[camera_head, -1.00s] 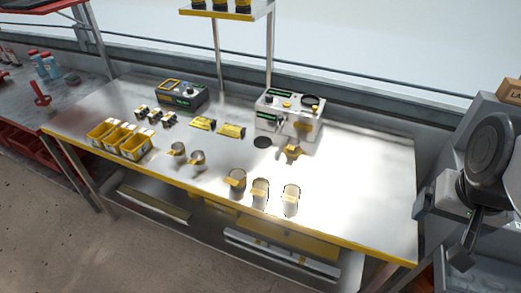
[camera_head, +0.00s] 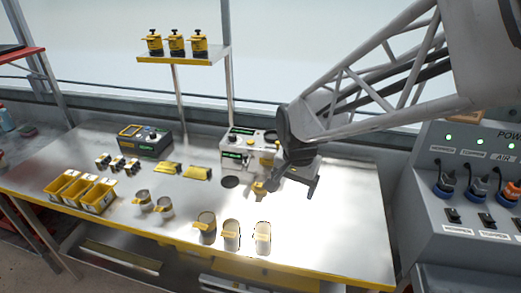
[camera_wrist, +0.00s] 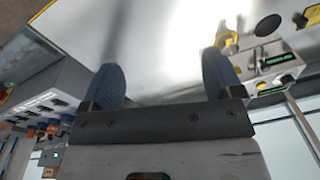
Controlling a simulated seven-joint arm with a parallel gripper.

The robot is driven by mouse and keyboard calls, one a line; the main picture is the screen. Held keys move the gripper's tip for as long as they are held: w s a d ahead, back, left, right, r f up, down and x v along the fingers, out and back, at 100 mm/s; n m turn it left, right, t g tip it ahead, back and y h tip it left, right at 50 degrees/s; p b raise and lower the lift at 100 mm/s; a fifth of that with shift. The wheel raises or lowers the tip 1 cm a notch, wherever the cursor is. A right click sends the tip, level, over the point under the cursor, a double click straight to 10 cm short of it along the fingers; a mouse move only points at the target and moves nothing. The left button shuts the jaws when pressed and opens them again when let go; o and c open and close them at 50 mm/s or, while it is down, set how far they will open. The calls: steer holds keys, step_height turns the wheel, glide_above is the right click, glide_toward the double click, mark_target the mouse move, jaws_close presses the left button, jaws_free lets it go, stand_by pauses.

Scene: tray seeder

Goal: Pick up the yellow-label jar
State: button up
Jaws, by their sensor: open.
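Three jars stand in a row near the front edge of the bench: a dark-filled one (camera_head: 205,228), a paler one (camera_head: 231,236) and a whitish one (camera_head: 263,238). No jar shows in the wrist view.
The white machine (camera_head: 238,148) stands at the back, partly hidden by my arm. Two small cups (camera_head: 143,199) (camera_head: 165,207), yellow bins (camera_head: 63,188) and a grey device (camera_head: 145,142) stand to the left. A shelf (camera_head: 185,56) holds yellow bottles. The bench's right part is clear.

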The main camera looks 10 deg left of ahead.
steer(key=w+a+f+m, duration=0.1)
steer(key=a+f, duration=0.3)
steer(key=a, duration=0.3)
steer(key=w+a+f, duration=0.1)
steer(key=a+f, duration=0.2)
steer(key=a, duration=0.4)
steer(key=m+g, duration=0.1)
glide_above(205, 212)
steer(key=s+d, duration=0.1)
steer(key=s, duration=0.1)
steer(key=shift+h, duration=0.3)
step_height(205, 212, down, 8)
steer(key=shift+w+r, duration=0.1)
steer(key=shift+r, duration=0.15)
steer(key=shift+d+f, duration=0.1)
steer(key=shift+f, duration=1.2)
steer(key=shift+f, duration=2.6)
